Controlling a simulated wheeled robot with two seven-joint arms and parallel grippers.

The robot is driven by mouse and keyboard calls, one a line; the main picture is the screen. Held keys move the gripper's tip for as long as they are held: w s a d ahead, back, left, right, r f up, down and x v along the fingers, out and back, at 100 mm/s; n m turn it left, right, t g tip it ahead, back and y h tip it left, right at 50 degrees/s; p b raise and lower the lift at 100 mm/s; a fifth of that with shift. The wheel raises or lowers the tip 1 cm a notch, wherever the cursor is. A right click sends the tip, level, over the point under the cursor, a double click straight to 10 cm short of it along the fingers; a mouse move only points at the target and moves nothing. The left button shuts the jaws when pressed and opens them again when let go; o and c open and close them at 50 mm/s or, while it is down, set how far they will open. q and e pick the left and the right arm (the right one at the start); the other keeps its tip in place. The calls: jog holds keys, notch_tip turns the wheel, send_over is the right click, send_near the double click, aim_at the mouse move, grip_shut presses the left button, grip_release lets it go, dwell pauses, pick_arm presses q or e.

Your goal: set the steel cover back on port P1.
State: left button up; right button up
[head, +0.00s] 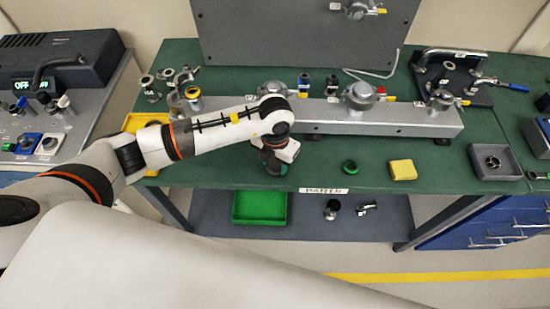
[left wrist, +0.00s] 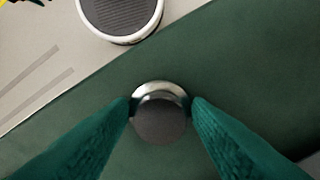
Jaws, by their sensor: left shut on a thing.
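My left gripper (head: 275,165) points down over the green table, just in front of the long grey rail. In the left wrist view its green fingers (left wrist: 160,108) are shut on a small round steel piece (left wrist: 158,118) with a bright rim and dark face, which looks like the steel cover. The head view hides most of this piece behind the gripper; I cannot tell whether it touches the table. Round metal fittings stand on the rail, one at the middle (head: 361,95) and one at the right (head: 441,99). Their labels are too small to read, so I cannot tell which is P1.
The grey rail (head: 400,122) runs behind the gripper. In front of it lie a green ring (head: 349,167) and a yellow block (head: 402,170). A grey tray (head: 513,165) is at right. A green bin (head: 260,207) is on the lower shelf. A grey panel (head: 290,45) stands behind.

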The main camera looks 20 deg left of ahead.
pick_arm(q)
jog(key=shift+f, duration=0.1)
jog(key=shift+f+b, duration=0.15)
jog(key=shift+b, duration=0.15)
jog(key=o, duration=1)
